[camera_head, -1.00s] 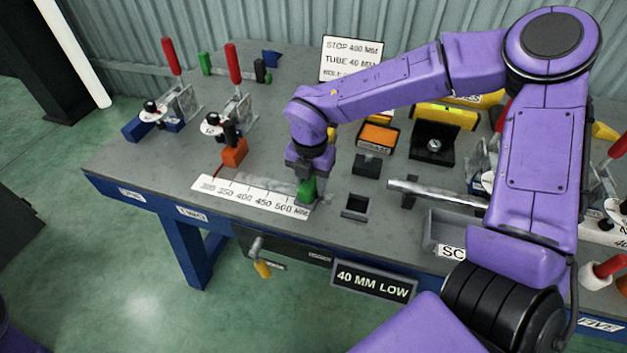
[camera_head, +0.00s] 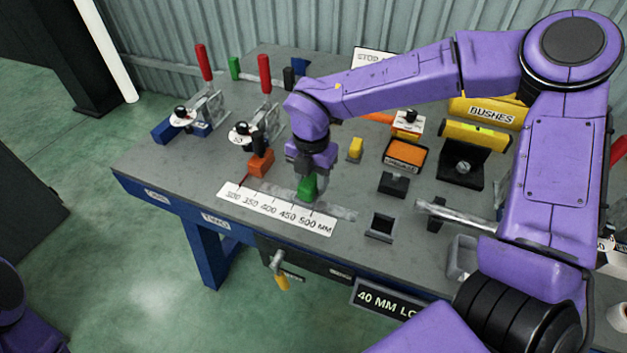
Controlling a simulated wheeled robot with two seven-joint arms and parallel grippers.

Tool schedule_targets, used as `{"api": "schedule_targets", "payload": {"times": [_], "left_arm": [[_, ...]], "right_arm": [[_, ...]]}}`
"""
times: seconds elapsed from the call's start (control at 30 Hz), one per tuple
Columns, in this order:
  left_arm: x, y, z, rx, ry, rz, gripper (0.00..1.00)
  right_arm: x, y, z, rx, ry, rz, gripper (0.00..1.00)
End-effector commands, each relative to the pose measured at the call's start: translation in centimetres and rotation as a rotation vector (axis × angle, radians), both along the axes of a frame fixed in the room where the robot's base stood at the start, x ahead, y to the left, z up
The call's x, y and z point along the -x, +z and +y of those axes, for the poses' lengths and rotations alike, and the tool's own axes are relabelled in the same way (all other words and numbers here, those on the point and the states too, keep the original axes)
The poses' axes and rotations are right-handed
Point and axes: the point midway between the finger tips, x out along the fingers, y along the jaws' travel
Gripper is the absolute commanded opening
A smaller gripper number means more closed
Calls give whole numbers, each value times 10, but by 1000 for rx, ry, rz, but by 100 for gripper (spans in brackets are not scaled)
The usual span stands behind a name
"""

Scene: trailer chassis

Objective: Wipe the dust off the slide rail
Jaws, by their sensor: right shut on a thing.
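The slide rail (camera_head: 341,212) is a flat grey strip on the bench, running just behind a white millimetre scale (camera_head: 275,207). Pale, smeary patches show along it, but I cannot tell dust from bare metal. My right gripper (camera_head: 308,178) points down over the rail and is shut on a green block (camera_head: 307,188). The block is at the rail, behind the 450 to 500 part of the scale; exact contact is too small to tell. An orange block (camera_head: 261,163) sits at the rail's left end. My left gripper is out of view.
Red-handled toggle clamps (camera_head: 265,75) stand at the back left. A small open black square holder (camera_head: 381,227) and a metal tube (camera_head: 460,214) lie right of the rail. An orange-topped box (camera_head: 406,154) and yellow bushes bin (camera_head: 487,112) stand behind.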

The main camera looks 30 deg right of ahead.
Motion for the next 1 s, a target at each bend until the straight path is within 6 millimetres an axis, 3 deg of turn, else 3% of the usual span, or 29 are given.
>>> {"api": "schedule_targets", "payload": {"times": [0.4, 1.0], "left_arm": [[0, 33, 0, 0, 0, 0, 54], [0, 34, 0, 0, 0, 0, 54]], "right_arm": [[-1, 40, 2, -1, 3, -1, 14], [-1, 42, 2, -1, 4, -1, 14]]}}
